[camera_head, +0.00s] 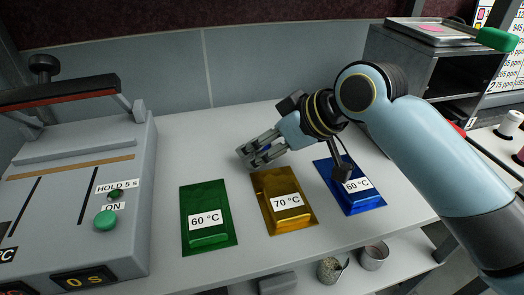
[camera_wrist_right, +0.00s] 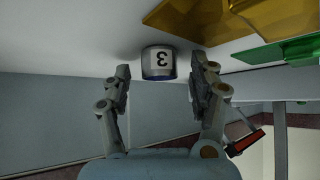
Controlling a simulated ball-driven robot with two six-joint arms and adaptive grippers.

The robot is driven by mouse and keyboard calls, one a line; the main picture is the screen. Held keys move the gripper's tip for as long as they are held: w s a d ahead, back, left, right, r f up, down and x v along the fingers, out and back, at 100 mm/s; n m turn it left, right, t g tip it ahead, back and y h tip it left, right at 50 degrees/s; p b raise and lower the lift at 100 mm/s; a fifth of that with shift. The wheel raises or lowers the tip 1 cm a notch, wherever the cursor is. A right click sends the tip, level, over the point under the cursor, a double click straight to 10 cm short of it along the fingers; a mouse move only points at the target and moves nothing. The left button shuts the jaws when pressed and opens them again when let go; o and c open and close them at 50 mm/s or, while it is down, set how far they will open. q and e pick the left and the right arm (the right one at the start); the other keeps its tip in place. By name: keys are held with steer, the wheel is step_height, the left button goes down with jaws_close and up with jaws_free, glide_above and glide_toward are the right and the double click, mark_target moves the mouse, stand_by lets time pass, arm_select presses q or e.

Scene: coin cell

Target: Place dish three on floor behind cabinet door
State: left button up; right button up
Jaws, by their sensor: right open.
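Dish three, a small round dish with a white label reading an upside-down "3" and a dark blue edge (camera_wrist_right: 159,62), shows in the right wrist view. It sits on the pale worktop between and slightly beyond my right gripper's fingertips (camera_wrist_right: 160,78), with a gap visible on each side. In the head view my right gripper (camera_head: 256,152) is low over the worktop behind the yellow packet, and I cannot make out the dish there. The right fingers are open and empty. My left gripper is not in view. I cannot identify a cabinet door.
Green (camera_head: 208,216), yellow (camera_head: 284,198) and blue (camera_head: 350,186) temperature-labelled packets lie in front of the gripper. A grey sealing machine (camera_head: 75,190) stands left, an open-fronted metal cabinet (camera_head: 424,72) back right. Two small containers (camera_head: 330,270) (camera_head: 373,256) sit on a lower shelf.

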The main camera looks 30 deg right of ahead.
jaws_close()
stand_by(0.3)
steer(key=shift+r, duration=0.1)
